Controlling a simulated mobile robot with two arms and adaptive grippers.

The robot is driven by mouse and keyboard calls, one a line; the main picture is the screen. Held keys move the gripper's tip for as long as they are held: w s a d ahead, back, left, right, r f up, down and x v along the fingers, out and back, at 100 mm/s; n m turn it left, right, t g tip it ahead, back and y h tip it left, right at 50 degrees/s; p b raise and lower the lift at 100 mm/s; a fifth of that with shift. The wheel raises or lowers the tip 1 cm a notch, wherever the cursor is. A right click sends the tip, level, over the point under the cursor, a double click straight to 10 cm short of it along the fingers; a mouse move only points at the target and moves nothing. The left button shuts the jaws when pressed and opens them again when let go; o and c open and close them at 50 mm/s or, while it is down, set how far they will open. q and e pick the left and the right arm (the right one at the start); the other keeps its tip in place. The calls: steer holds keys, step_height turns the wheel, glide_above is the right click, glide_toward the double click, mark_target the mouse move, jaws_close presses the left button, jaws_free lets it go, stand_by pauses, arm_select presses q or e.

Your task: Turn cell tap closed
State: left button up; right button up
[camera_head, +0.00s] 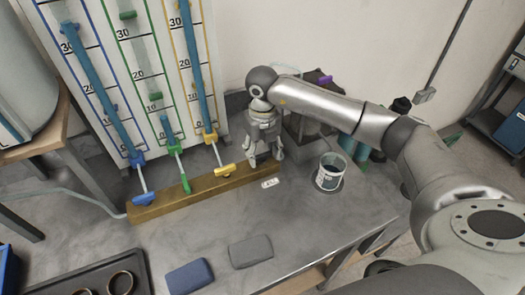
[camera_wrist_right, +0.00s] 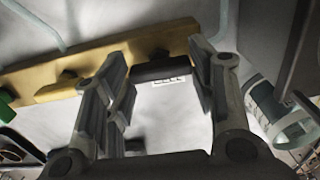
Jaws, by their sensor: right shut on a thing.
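The cell tap (camera_wrist_right: 165,70) is a black handle at the right end of the brass bar (camera_head: 203,184), above a small white label (camera_head: 270,183). In the wrist view it lies crosswise between my fingers. My right gripper (camera_head: 264,157) reaches down at that end of the bar and is shut on the tap. It also shows in the right wrist view (camera_wrist_right: 160,62). In the head view the fingers mostly hide the tap. The blue lever (camera_head: 143,198), green lever (camera_head: 184,186) and yellow lever (camera_head: 225,170) sit along the bar to the left. My left gripper is not in view.
A white and dark can (camera_head: 329,178) stands on the bench right of my gripper. A gauge board (camera_head: 105,60) with coloured tubes rises behind the bar. Blue (camera_head: 189,277) and grey (camera_head: 250,251) pads and a dark tray (camera_head: 70,285) lie in front. The bench between is clear.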

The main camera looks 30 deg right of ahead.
mark_target(263, 154)
steer(key=o, duration=1)
steer(key=shift+r, duration=0.1)
step_height(263, 154, up, 12)
steer(key=shift+f, duration=0.1)
